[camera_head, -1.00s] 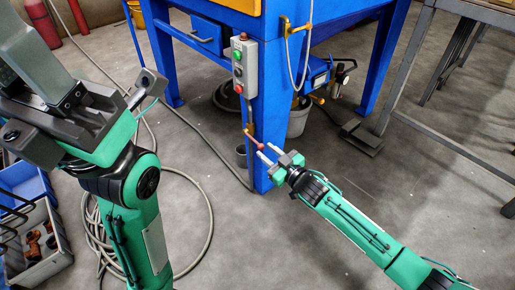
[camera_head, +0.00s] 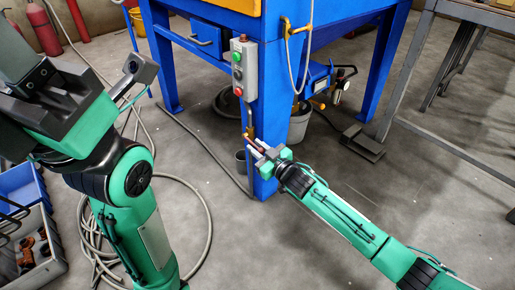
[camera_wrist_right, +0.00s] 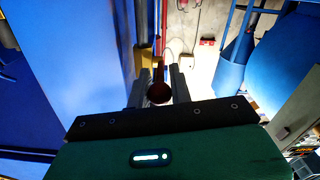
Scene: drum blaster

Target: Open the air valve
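The air valve (camera_head: 250,132) is a small brass fitting with a red lever on the front leg of the blue cabinet. My right gripper (camera_head: 256,146) is at this lever, low on the leg. In the right wrist view, the lever's round dark red knob (camera_wrist_right: 159,94) lies between the two fingers of the right gripper (camera_wrist_right: 159,86). The fingers stand apart around the knob; firm contact is not clear. The brass body (camera_wrist_right: 146,57) shows beyond the fingertips. My left arm fills the left side of the head view; its finger opening is not clear.
A grey button box (camera_head: 244,68) is fixed to the leg above the valve. A bucket (camera_head: 299,122) and a foot pedal (camera_head: 362,142) are behind the leg. A coiled hose (camera_head: 205,225) and a crate of parts (camera_head: 48,270) lie at left.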

